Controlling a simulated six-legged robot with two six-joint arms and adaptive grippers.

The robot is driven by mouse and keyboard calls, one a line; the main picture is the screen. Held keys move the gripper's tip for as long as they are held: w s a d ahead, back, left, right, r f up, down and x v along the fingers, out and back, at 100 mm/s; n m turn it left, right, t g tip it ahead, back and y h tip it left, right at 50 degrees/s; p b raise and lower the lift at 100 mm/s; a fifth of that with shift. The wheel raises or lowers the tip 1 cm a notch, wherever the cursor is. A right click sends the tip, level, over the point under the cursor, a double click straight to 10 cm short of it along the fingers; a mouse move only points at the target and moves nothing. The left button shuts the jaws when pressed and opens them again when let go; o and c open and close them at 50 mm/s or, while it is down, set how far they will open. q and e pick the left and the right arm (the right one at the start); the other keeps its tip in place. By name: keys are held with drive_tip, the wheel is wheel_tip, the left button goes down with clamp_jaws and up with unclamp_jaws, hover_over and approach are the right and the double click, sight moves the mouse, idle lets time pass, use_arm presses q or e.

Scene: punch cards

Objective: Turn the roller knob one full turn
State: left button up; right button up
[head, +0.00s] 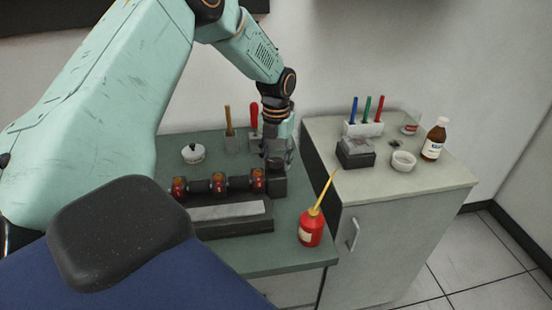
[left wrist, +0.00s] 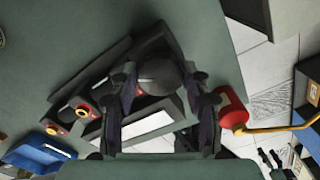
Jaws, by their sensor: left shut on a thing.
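The roller device is a dark unit with several amber-and-red ringed sections (head: 219,184) in a row and a pale flat strip (head: 228,211) along its front. It lies on the green bench top. My left gripper (head: 276,160) is at its right end, reaching down from above. In the left wrist view the dark, rounded roller knob (left wrist: 160,76) sits between the two fingers, and the gripper is shut on it. In the head view the knob is mostly hidden by the gripper. My right gripper is not in view.
A red oil can (head: 311,230) with a yellow spout stands right of the device, close to the gripper. Behind are a white lidded pot (head: 193,153) and upright-handled tools (head: 254,116). A grey cabinet (head: 400,235) on the right carries pens, a white dish and a brown bottle (head: 434,140).

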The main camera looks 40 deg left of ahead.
sight(276, 161)
use_arm(q)
drive_tip(key=shift+w+a+r, duration=0.1)
drive_tip(key=shift+w+r, duration=0.15)
drive_tip(key=shift+w, duration=0.05)
drive_tip(key=o, duration=1.2)
drive_tip(key=shift+s+f, duration=0.15)
drive_tip(key=shift+s, duration=0.05)
drive_tip(key=shift+c, duration=0.2)
wheel_tip(276, 161, up, 12)
